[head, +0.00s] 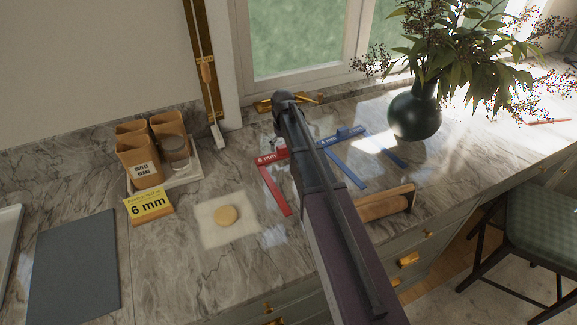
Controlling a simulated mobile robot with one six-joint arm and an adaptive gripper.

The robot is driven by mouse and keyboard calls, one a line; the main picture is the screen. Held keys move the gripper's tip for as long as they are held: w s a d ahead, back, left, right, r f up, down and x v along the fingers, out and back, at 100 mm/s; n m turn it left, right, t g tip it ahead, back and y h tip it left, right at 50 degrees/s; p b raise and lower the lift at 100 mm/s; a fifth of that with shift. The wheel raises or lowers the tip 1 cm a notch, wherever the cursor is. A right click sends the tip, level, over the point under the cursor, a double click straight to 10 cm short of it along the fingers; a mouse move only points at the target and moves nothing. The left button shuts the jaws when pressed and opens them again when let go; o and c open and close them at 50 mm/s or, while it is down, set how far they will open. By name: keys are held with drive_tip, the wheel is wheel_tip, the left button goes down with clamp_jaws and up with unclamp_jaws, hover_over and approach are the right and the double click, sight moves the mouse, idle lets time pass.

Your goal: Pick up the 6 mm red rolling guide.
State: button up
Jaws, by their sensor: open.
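The red rolling guide (274,190) lies flat on the marble counter, with a "6 mm" label at its far end and a long bar running toward the front. My arm crosses over its right side and hides part of it. A yellow card (149,205) reading "6 mm" stands to the left.
A blue guide (346,170) lies right of my arm, with a rolling pin (384,207) in front. Canisters (138,150) stand on a tray at left. A dark vase (414,117) stands at the back right.

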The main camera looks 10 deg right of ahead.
drive_tip(key=shift+f+b, duration=0.3)
drive_tip(key=shift+f, duration=0.25)
drive_tip(key=shift+c, duration=0.2)
drive_tip(key=c, duration=1.1)
